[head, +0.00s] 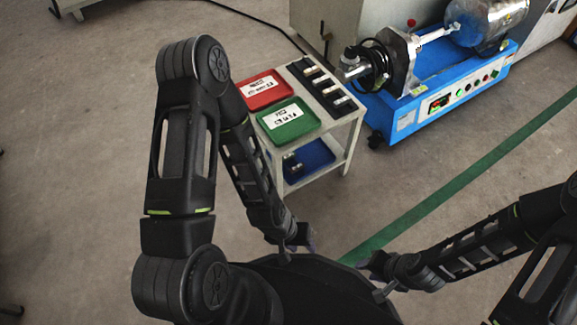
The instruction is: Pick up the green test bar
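I cannot make out a green test bar for certain. A green tray (301,130) with a white label lies on top of a small white cart (339,134). A black rack (318,80) with several small pale pieces stands beside it, to the right. My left gripper (297,249) hangs low, in front of and below the cart, apart from it. My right gripper (373,276) is low at the right, near my base and far from the cart. Both grippers are small and dark, so their finger gaps are unclear. I see nothing held in either.
A red tray (254,101) lies behind the green one. A blue tray (319,154) with small items sits on the cart's lower shelf. A blue testing machine (405,118) stands to the right of the cart. A green line (440,197) crosses the open floor.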

